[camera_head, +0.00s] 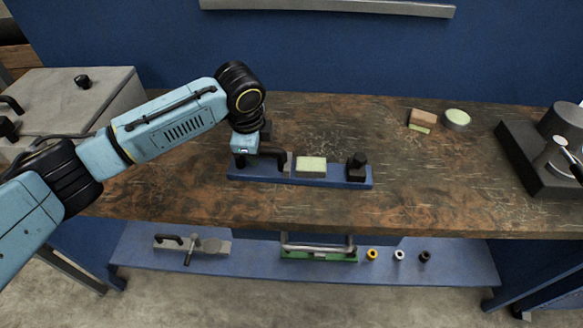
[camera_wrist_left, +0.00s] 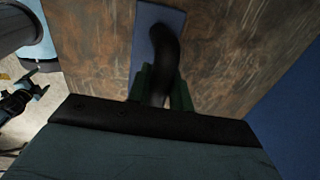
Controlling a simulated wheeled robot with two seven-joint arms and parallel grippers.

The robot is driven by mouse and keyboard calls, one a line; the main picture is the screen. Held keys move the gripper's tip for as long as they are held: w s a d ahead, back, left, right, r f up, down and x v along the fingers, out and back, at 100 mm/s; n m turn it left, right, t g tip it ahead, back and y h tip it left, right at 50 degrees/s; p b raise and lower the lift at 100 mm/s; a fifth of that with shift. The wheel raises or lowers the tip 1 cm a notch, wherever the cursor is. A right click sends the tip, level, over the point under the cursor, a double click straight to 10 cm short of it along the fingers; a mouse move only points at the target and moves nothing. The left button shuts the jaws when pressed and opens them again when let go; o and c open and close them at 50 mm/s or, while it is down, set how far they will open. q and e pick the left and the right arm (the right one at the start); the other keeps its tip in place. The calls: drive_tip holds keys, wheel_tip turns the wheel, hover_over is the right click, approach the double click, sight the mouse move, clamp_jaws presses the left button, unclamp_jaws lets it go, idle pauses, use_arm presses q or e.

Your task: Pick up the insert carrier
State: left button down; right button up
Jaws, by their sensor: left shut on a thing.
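The long blue plate (camera_head: 340,183), which I take for the insert carrier, lies on the wooden bench. It bears a pale-topped block (camera_head: 311,165), a black knob (camera_head: 358,166) and a black curved handle (camera_head: 272,153) at its left end. My left gripper (camera_head: 256,160) is at that end. In the left wrist view, the green fingers of my left gripper (camera_wrist_left: 160,85) are shut on the black handle (camera_wrist_left: 165,55), with the blue plate (camera_wrist_left: 146,20) beyond. What looks like my right gripper (camera_wrist_left: 32,84) shows small at the left edge; its jaws are unclear.
A brown block (camera_head: 423,117) and a round pale-topped piece (camera_head: 457,118) lie back right. A dark stand (camera_head: 530,165) with metal parts is at far right. The shelf (camera_head: 460,262) below holds a green-based frame (camera_head: 320,256) and small rings. Bench around the plate is mostly clear.

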use_arm(q)
drive_tip(key=shift+w+r, duration=0.1)
drive_tip(key=shift+r, duration=0.3)
wheel_tip(320, 180, up, 9)
drive_tip(key=shift+d+f+p, duration=0.1)
drive_tip(key=shift+f+p, duration=0.05)
drive_tip(key=shift+p, duration=0.6)
drive_tip(key=shift+r, duration=0.45)
use_arm(e)
drive_tip(key=shift+a+r, duration=0.75)
drive_tip(key=shift+d, duration=0.2)
use_arm(q)
drive_tip(key=shift+f, duration=0.15)
